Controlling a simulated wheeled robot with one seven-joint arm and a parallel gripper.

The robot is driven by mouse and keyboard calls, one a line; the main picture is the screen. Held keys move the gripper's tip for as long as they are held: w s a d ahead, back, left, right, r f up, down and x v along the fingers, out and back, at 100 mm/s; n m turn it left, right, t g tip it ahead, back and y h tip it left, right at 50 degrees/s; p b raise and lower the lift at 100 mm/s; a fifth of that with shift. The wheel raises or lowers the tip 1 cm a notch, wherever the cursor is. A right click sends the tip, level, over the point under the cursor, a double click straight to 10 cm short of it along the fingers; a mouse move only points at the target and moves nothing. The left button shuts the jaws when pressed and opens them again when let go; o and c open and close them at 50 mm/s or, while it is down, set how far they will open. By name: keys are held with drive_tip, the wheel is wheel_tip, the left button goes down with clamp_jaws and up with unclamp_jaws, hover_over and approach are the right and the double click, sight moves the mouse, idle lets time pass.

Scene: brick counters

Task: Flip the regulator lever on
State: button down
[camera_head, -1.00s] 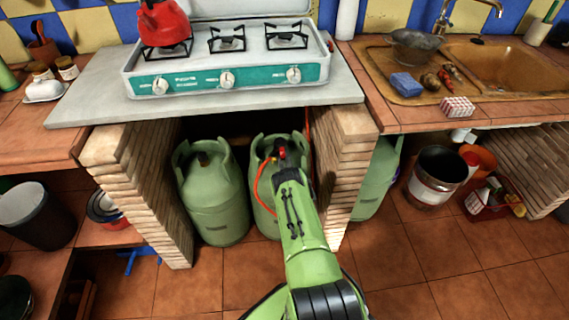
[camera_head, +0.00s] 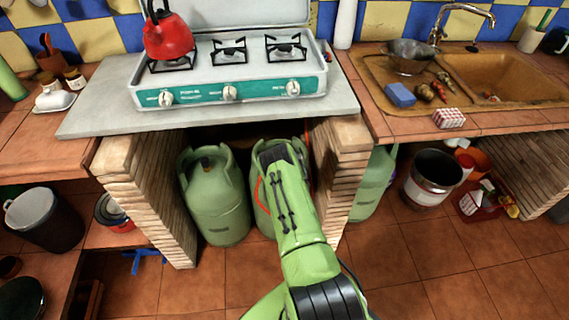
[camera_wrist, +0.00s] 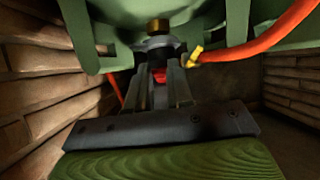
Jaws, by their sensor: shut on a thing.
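The regulator (camera_wrist: 160,48) sits under a brass valve fitting (camera_wrist: 158,25) on a green gas cylinder (camera_head: 263,222) below the stove. The red lever (camera_wrist: 159,76) shows as a small red patch between my fingers in the wrist view. My gripper (camera_wrist: 162,80) is shut on it, with one dark finger on each side. An orange hose (camera_wrist: 265,45) with a yellow fitting (camera_wrist: 195,56) leaves the regulator to the right. In the head view my arm hides the regulator, the lever and my gripper. The lever's exact angle cannot be told.
Brick walls stand left (camera_head: 150,200) and right (camera_head: 345,165) of the cylinder space. A second green cylinder (camera_head: 215,200) stands close on the left. The counter slab (camera_head: 95,110) with the stove (camera_head: 230,75) is overhead. Open tiled floor lies in front.

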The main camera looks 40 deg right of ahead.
drive_tip(key=shift+w+d+r+g+y+b, duration=0.15)
drive_tip(key=shift+r+g+y+b, duration=0.45)
drive_tip(key=shift+g, duration=0.5)
drive_tip(key=shift+w+r+g+y+b, duration=0.15)
drive_tip(key=shift+r+g+y+b, duration=0.5)
drive_tip(key=shift+g, duration=0.45)
drive_tip(key=shift+w+d+r+g+y+b, duration=0.15)
drive_tip(key=shift+r+g+y+b, duration=0.3)
drive_tip(key=shift+r+g+b, duration=0.5)
drive_tip(key=shift+a+f+g, duration=0.1)
drive_tip(key=shift+g, duration=0.15)
drive_tip(key=c, duration=1.3)
unclamp_jaws()
drive_tip(key=p+v, duration=0.3)
drive_tip(key=v, duration=0.9)
drive_tip(key=shift+p, duration=0.4)
